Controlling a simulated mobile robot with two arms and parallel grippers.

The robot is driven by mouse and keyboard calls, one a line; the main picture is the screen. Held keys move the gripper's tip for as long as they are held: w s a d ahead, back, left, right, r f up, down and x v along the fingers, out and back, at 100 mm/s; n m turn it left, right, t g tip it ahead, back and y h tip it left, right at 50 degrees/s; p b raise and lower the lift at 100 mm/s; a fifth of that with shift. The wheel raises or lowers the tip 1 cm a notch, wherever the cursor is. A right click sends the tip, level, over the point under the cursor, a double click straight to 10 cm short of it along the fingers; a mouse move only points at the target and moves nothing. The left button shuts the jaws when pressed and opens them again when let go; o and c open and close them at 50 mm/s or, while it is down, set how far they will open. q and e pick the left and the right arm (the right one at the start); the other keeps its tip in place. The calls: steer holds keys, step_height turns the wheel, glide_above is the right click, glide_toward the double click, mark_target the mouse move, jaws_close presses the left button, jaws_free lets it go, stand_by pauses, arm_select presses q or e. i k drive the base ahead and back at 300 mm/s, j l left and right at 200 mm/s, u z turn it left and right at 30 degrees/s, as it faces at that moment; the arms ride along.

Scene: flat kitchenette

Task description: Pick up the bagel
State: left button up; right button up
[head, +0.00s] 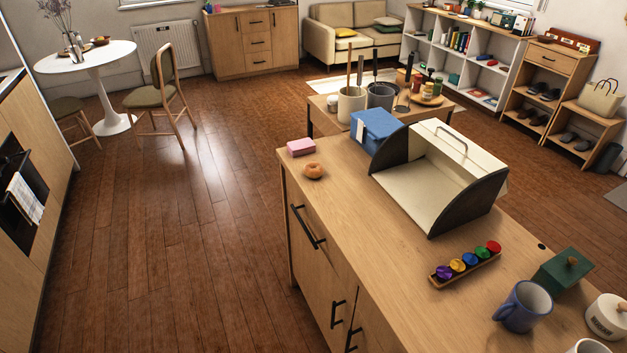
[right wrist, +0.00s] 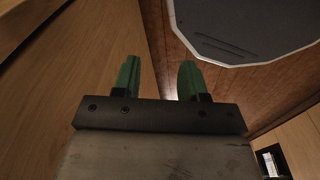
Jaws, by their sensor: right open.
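A round brown bagel (head: 314,171) lies on the far left end of the wooden counter (head: 330,215) in the head view, close to the left edge. My right gripper (right wrist: 160,82) shows in the right wrist view with its two green-tipped fingers apart and nothing between them. A wooden panel and the floor lie beyond it; the bagel is not in that view. Neither gripper shows in the head view, so their distance to the bagel cannot be told.
A pink block (head: 301,147) lies just behind the bagel. An open bread box (head: 440,178) and a blue box (head: 376,129) stand to its right. A rack of colored capsules (head: 466,264), a blue mug (head: 524,306) and a green box (head: 563,272) are nearer. Floor (head: 190,240) left of the counter is clear.

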mark_target(312, 170)
steer(key=k+z, duration=0.1)
steer(key=z, duration=0.2)
steer(key=k+z, duration=0.1)
steer(key=z, duration=0.25)
steer(key=i+j+z, duration=0.2)
steer(key=j+z, duration=0.2)
steer(key=j, duration=0.25)
steer(key=i+j+z, duration=0.2)
steer(key=j, duration=0.15)
steer(key=j+z, duration=0.2)
steer(key=j, duration=0.15)
